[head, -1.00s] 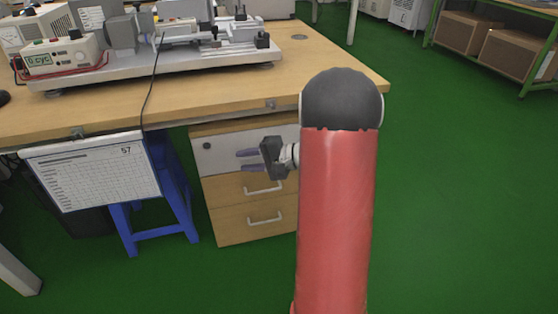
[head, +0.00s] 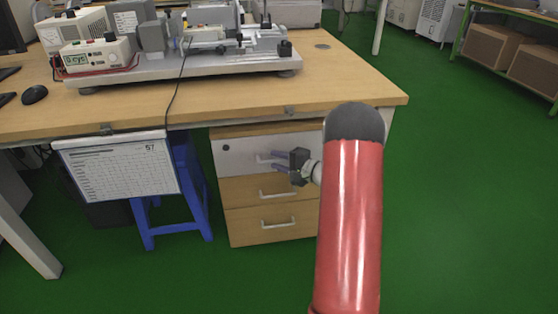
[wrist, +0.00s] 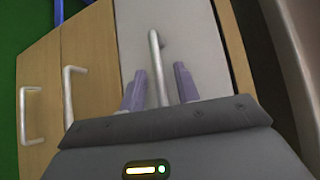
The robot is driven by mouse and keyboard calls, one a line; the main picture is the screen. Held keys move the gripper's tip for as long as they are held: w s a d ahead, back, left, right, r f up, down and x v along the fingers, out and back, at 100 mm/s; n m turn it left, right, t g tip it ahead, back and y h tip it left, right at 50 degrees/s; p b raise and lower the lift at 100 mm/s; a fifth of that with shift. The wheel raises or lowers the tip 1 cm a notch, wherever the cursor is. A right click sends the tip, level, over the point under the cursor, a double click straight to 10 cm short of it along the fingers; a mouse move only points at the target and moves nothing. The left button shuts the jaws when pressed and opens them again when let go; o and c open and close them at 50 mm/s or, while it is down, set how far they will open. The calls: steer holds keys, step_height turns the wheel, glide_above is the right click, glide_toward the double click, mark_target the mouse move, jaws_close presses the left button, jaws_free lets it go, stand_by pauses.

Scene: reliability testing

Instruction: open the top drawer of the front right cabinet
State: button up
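The cabinet (head: 232,226) stands under the right end of the workbench. Its top drawer (head: 238,158) has a light grey front with a round lock and looks shut. The drawer's bar handle (head: 263,158) shows just left of my fingertips; it also shows in the wrist view (wrist: 154,48). My gripper (head: 277,160) is in front of the top drawer with its fingers apart. In the wrist view my gripper (wrist: 159,72) has one finger on each side of the handle, with gaps visible. Part of the drawer's right side is hidden by my gripper and arm.
Two wooden drawers with bar handles, the middle (head: 245,190) and bottom (head: 245,232), are below. A blue stool (head: 197,190) and a hanging calendar sheet (head: 118,172) are left of the cabinet. The workbench top (head: 350,85) overhangs the cabinet. Green floor (head: 460,200) is clear at right.

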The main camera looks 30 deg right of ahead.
jaws_close()
stand_by(0.4)
